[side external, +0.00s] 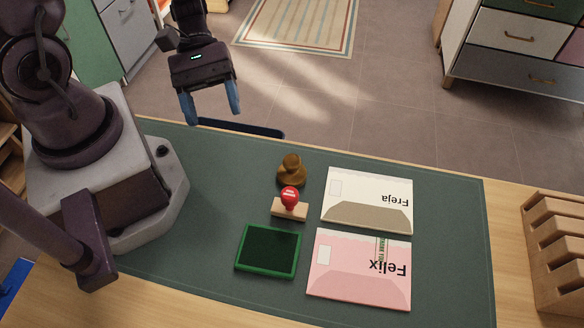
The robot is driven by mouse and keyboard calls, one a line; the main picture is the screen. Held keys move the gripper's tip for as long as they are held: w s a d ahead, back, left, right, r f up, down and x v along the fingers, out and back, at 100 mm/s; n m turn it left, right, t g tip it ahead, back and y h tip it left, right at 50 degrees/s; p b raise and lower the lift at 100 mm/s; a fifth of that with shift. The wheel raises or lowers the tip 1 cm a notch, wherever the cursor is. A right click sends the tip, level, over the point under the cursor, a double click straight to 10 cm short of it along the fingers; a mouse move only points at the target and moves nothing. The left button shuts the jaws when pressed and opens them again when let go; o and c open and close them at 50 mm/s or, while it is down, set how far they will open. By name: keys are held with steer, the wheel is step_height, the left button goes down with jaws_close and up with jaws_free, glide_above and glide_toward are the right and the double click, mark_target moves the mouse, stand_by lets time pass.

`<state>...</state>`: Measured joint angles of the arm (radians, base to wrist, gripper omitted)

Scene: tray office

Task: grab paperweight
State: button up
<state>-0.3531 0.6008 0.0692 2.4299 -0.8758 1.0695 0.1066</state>
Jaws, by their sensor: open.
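A small brown, rounded figure (291,171), which looks like the paperweight, stands upright on the dark green mat (450,240) near the middle of the table. My gripper (211,106) is open and empty. It hangs in the air near the table's far edge, up and to the left of the paperweight and clearly apart from it. Its two blue fingers point down. The paperweight's near base is close to the stamp in the picture; I cannot tell whether they touch.
A red-knobbed wooden stamp (289,204) stands just in front of the paperweight. A green ink pad (268,251) lies nearer. The Freja envelope (367,216) and pink Felix envelope (345,284) lie to the right. A wooden rack (557,255) stands far right. Mat left of the paperweight is clear.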

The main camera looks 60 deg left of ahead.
mark_target(300, 166)
steer(key=f+n+t, duration=0.1)
steer(key=f+n, duration=0.1)
steer(key=w+f+n+t+h, duration=0.1)
steer(key=n+t, duration=0.1)
steer(key=n, duration=0.1)
steer(key=w+d+f+n+t+h, duration=0.1)
steer(key=f+n, duration=0.1)
steer(key=shift+f+t, duration=0.3)
steer(key=shift+f, duration=0.05)
steer(key=w+t, duration=0.1)
steer(key=w+n+t, duration=0.1)
steer(key=w+a+n+t, duration=0.1)
steer(key=shift+w+f, duration=0.1)
steer(key=shift+f, duration=0.2)
steer(key=shift+w+d, duration=0.2)
steer(key=shift+d, duration=0.15)
steer(key=x, duration=1.2)
steer(key=shift+w+f, duration=0.15)
steer(key=shift+f, duration=0.1)
jaws_close()
steer(key=shift+r, duration=0.1)
